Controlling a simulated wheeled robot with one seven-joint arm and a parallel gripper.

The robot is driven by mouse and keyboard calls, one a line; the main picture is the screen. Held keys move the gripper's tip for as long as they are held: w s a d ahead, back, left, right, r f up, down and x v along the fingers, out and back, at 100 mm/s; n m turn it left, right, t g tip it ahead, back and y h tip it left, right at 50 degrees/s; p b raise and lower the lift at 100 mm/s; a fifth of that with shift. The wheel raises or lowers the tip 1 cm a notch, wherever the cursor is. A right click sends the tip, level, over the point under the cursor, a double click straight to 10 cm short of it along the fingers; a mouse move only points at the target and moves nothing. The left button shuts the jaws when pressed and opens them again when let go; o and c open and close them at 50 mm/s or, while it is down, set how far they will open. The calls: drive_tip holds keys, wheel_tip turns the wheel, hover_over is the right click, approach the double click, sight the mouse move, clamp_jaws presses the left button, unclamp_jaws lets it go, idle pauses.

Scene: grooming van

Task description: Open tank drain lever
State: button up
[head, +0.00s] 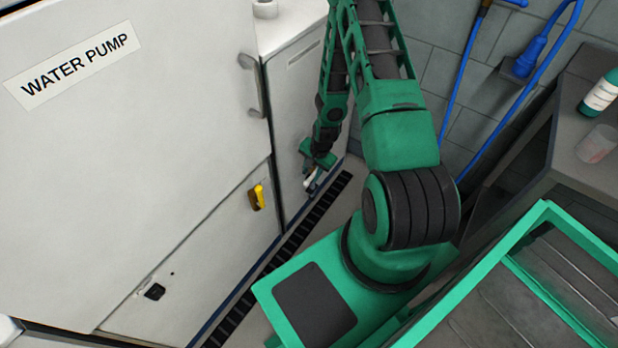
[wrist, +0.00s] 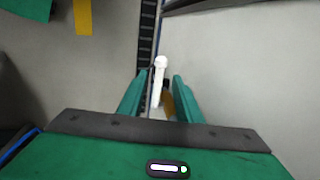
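A white lever (wrist: 159,82) lies between the two fingers of my gripper (wrist: 158,92) in the wrist view, its rounded end beyond the fingertips. The fingers stand apart with narrow gaps beside the lever, so my gripper looks open around it. An orange-brown part (wrist: 168,103) shows partly hidden behind the lever. In the head view my gripper (head: 312,176) is low at the front of the narrow cabinet, with the white lever (head: 309,182) at its fingers. No label shows on this lever, so I cannot confirm it is the tank drain lever.
A large cabinet marked WATER PUMP (head: 80,66) stands left, with a yellow handle (head: 258,196) on its lower panel. The narrow cabinet (head: 291,115) adjoins it. A black floor grate (head: 290,250) runs along their base. A blue hose (head: 466,75) hangs on the tiled wall.

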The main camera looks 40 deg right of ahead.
sight(309, 179)
drive_tip(key=shift+w+a+f, duration=0.1)
drive_tip(key=shift+w+f, duration=0.1)
drive_tip(key=shift+f, duration=0.75)
drive_tip(key=shift+w+a+f, duration=0.1)
drive_tip(key=shift+w+f, duration=0.1)
drive_tip(key=shift+f, duration=0.7)
clamp_jaws()
